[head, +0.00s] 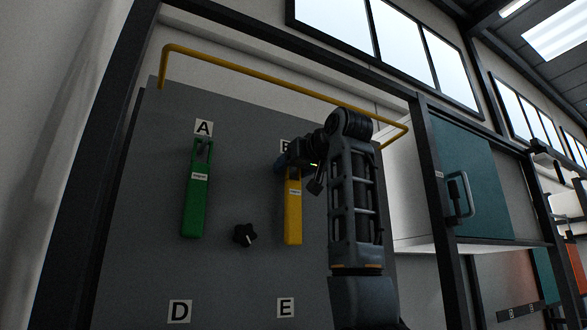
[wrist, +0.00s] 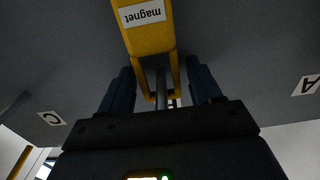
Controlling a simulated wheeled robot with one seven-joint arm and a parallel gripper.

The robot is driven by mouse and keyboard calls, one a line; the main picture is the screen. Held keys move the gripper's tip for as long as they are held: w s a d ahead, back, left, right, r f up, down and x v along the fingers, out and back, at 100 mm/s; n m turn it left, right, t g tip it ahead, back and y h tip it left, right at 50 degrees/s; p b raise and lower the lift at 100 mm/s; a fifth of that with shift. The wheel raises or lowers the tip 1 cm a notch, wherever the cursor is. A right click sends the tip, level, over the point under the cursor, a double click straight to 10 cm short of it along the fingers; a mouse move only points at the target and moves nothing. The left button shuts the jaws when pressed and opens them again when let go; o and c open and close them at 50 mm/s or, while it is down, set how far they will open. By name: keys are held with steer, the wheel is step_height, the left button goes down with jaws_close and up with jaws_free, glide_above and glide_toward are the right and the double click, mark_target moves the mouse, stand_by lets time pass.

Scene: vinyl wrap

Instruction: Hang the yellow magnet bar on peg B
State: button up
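The yellow magnet bar (head: 292,212) hangs upright on the grey panel, below the partly hidden B label (head: 285,146). In the wrist view its body with the white "magnet" label (wrist: 141,14) points up the picture. A dark peg (wrist: 161,88) shows inside its yellow loop (wrist: 177,75). My gripper (wrist: 162,88) is open, with one finger on each side of the loop and a small gap visible at least on the right. In the head view my arm hides part of the bar's top and the peg.
A green bar (head: 195,205) hangs under label A (head: 204,128). A black knob (head: 244,235) sits between the bars. Labels D (head: 179,311) and E (head: 286,307) are below. A yellow rail (head: 270,82) crosses above the panel (head: 140,230). A teal cabinet door (head: 470,170) is at right.

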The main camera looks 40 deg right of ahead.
steer(key=shift+o, duration=1)
steer(key=b+v, duration=0.2)
steer(key=v, duration=0.6)
steer(key=shift+b, duration=0.4)
